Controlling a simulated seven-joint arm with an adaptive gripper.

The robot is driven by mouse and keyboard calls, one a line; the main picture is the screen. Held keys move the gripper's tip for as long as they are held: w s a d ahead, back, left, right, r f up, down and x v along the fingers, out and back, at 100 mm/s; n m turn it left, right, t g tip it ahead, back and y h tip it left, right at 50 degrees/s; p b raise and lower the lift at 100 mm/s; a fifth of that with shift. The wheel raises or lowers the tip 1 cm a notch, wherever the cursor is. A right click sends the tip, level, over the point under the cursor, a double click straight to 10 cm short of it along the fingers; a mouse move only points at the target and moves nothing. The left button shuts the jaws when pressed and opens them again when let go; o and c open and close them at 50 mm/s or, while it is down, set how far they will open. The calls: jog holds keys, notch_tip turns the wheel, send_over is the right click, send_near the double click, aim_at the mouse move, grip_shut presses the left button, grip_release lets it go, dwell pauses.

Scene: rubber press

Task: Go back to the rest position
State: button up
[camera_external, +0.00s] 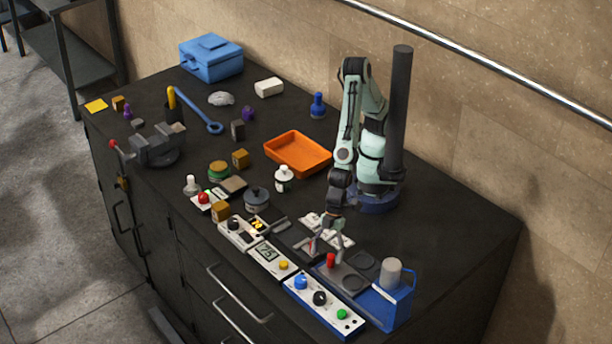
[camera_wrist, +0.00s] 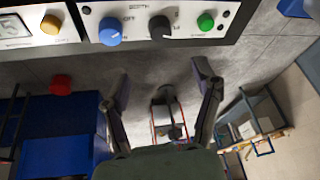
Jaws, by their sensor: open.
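My gripper (camera_external: 328,252) hangs fingers-down at the front right of the dark bench, just above and behind the red knob (camera_external: 330,260). In the wrist view my gripper (camera_wrist: 160,82) shows its two fingers spread wide, with nothing held between them. The control panel (camera_wrist: 140,38) with a blue knob (camera_wrist: 110,32), a black knob (camera_wrist: 160,28) and a green button (camera_wrist: 206,22) lies beyond the fingertips. The same panel also shows in the external view (camera_external: 308,300). My arm is bent, with its forearm reaching down in front of its base.
A blue device with a grey cylinder (camera_external: 392,272) stands right of my gripper. Further meters and panels (camera_external: 268,258) lie to its left. An orange tray (camera_external: 322,170) and white bottle (camera_external: 283,180) sit behind left. A tall dark post (camera_external: 400,110) stands beside my arm. The bench's right end is bare.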

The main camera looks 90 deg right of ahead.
jog(key=w+d+r+m+t, duration=0.25)
jog(key=w+d+r, duration=0.35)
jog(key=w, duration=0.3)
jog(key=w+d+r+m+t, duration=0.2)
jog(key=w+d+r+m, duration=0.1)
jog(key=w+d+r, duration=0.4)
jog(key=w+d+r+m+h, duration=0.2)
jog(key=w+d+m, duration=0.15)
jog(key=d, duration=0.95)
jog(key=s+d+m+h, duration=0.25)
jog(key=s+d, duration=0.35)
jog(key=d, duration=0.6)
jog(key=s+d+f+g, duration=0.1)
jog(key=s+f+g, duration=0.1)
jog(key=s, duration=0.5)
jog(key=s+d+f+g, duration=0.1)
jog(key=s+f+g, duration=0.1)
jog(key=s+g, duration=0.2)
jog(key=s+y, duration=0.1)
jog(key=s, duration=0.2)
jog(key=shift+f, duration=0.25)
